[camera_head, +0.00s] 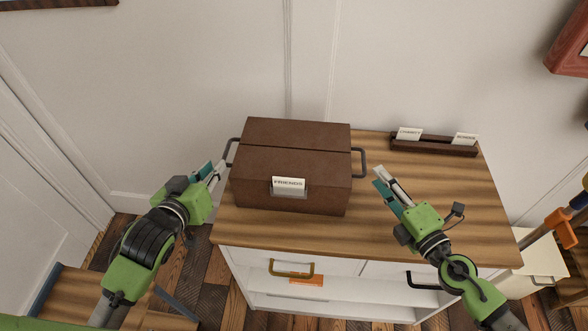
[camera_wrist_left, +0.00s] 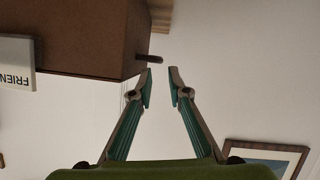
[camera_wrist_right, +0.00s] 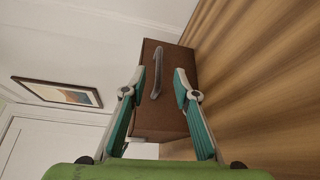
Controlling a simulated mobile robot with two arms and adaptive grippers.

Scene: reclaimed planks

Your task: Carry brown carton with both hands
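The brown carton (camera_head: 268,180), a lidded box with a white label (camera_head: 289,184) on its front, sits on the wooden dresser top (camera_head: 420,225). It has a dark left handle (camera_head: 229,150) and right handle (camera_head: 365,161). My left gripper (camera_head: 214,172) is open and empty beside the left handle; in the left wrist view that handle (camera_wrist_left: 152,58) lies just beyond the fingertips (camera_wrist_left: 161,78). My right gripper (camera_head: 382,175) is open and empty to the right of the carton. In the right wrist view the right handle (camera_wrist_right: 157,75) appears between the open fingers (camera_wrist_right: 159,80), apparently beyond them.
A dark card holder (camera_head: 434,146) with two white cards stands at the back right of the dresser. A framed picture (camera_head: 571,45) hangs on the wall at right. The wall is close behind the carton. The dresser top's right front is clear.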

